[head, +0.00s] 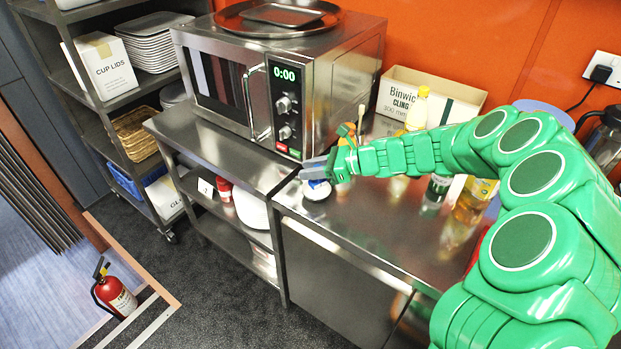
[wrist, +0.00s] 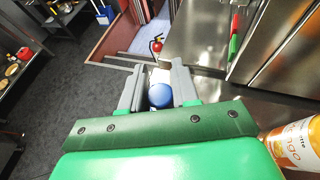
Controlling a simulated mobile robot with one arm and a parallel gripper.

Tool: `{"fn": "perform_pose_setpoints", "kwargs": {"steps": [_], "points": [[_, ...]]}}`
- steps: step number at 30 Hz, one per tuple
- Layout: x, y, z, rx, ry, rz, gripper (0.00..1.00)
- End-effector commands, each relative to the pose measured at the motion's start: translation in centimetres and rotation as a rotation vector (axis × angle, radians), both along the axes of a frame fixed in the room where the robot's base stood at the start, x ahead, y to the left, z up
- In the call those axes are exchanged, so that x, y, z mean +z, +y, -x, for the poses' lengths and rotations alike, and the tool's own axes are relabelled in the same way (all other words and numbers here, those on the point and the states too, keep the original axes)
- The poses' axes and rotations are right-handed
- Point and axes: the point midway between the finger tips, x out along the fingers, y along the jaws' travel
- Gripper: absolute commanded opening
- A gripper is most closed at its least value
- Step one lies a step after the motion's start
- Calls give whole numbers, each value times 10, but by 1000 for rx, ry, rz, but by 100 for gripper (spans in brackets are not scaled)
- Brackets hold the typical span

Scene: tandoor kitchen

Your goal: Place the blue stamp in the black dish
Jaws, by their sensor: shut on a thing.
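My gripper (head: 316,172) is over the left end of the steel counter, in front of the microwave. In the wrist view its two grey fingers (wrist: 159,75) are closed around the blue stamp (wrist: 160,96), whose rounded blue top shows between them. In the head view a bit of the blue stamp (head: 318,183) shows just under the fingers. A small pale round thing (head: 316,193) is directly below it; I cannot tell whether it is part of the stamp or separate. I cannot make out the black dish in either view.
The microwave (head: 270,85) stands close behind my gripper. Bottles, a yellow-capped one (head: 417,108) among them, and a cling film box (head: 430,97) stand on the counter to the right. An orange-labelled bottle (wrist: 295,145) is near my wrist. The counter front (head: 375,250) is mostly clear.

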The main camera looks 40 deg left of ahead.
Motion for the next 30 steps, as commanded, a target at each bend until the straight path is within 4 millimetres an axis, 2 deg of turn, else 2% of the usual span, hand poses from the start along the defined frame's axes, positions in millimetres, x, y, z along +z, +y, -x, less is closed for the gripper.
{"fn": "perform_pose_setpoints", "kwargs": {"steps": [3,12,20,30], "points": [[-9,5,-4,0,0,2,0],[-18,10,-8,1,2,2,0],[-46,10,-8,1,2,1,0],[-49,10,-9,0,2,1,0]]}}
